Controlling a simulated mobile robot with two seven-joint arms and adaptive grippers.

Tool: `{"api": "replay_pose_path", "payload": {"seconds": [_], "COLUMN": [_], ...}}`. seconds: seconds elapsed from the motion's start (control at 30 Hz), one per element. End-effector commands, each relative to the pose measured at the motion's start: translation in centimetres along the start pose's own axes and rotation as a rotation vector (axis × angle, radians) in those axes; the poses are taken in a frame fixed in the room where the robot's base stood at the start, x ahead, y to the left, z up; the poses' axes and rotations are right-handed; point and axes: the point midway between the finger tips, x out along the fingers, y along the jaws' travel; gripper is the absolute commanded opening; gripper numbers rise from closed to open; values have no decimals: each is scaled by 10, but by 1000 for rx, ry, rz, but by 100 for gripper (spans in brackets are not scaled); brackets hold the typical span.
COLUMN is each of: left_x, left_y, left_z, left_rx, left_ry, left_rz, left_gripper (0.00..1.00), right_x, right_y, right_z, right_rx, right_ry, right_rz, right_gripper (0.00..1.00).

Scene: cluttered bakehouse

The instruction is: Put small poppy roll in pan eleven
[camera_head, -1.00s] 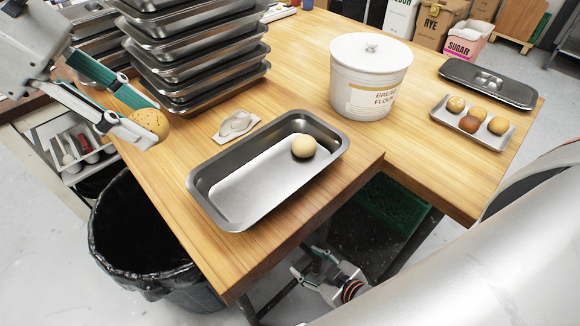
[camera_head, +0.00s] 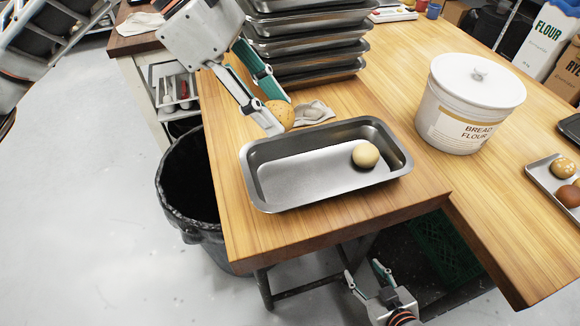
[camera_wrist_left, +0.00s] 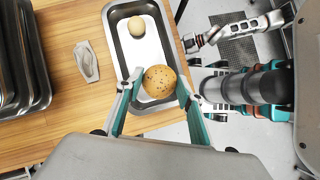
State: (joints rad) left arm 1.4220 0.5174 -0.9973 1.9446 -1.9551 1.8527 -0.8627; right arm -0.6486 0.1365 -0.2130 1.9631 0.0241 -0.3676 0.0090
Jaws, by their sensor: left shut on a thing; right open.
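A speckled tan poppy roll (camera_head: 280,114) is held between the fingers of my left gripper (camera_head: 277,111), which is shut on it. In the head view they appear just behind the back left rim of a grey metal pan (camera_head: 300,182). In the left wrist view the roll (camera_wrist_left: 160,82) overlaps the near end of the pan (camera_wrist_left: 127,60), with my left gripper's fingers (camera_wrist_left: 157,97) on either side. A plain pale roll (camera_head: 365,155) lies in the pan's right part. My right gripper (camera_head: 366,272) is open and empty, low beyond the table's front edge. No pan number is readable.
A crumpled cloth (camera_head: 313,112) lies behind the pan. A stack of metal pans (camera_head: 310,45) stands at the back. A white flour tub (camera_head: 470,105) is to the right, with a tray of rolls (camera_head: 545,180) further right. A black bin (camera_head: 185,185) stands left of the table.

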Motion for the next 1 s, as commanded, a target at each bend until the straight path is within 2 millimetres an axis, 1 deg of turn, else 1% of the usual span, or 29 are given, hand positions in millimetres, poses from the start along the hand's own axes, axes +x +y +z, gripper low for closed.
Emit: {"api": "replay_pose_path", "payload": {"seconds": [0.03,0.2,0.3,0.4,0.5,0.73,0.9,1.0], "left_x": [12,46,66,82,92,104,123,129], "left_y": [-2,-1,-1,-1,0,-1,-1,0], "left_z": [-8,-30,-43,-52,-59,-67,-80,-83], "left_rx": [-2,-3,-3,-2,-1,0,-2,0], "left_ry": [-1,-1,-1,-1,-1,0,-1,-1], "left_rz": [-6,-4,-4,-2,-1,-1,-2,-1], "left_gripper": [25,25,25,25,25,25,25,25], "right_x": [0,0,0,0,0,-1,-1,-1], "right_y": [0,0,0,0,0,1,1,2], "right_z": [0,-1,-2,-2,-2,-1,-1,-1], "right_rx": [1,0,0,0,-1,-3,-4,-4], "right_ry": [1,2,2,2,2,0,0,-1], "right_rz": [0,0,0,0,0,0,0,0], "right_gripper": [50,50,50,50,50,50,50,50]}}
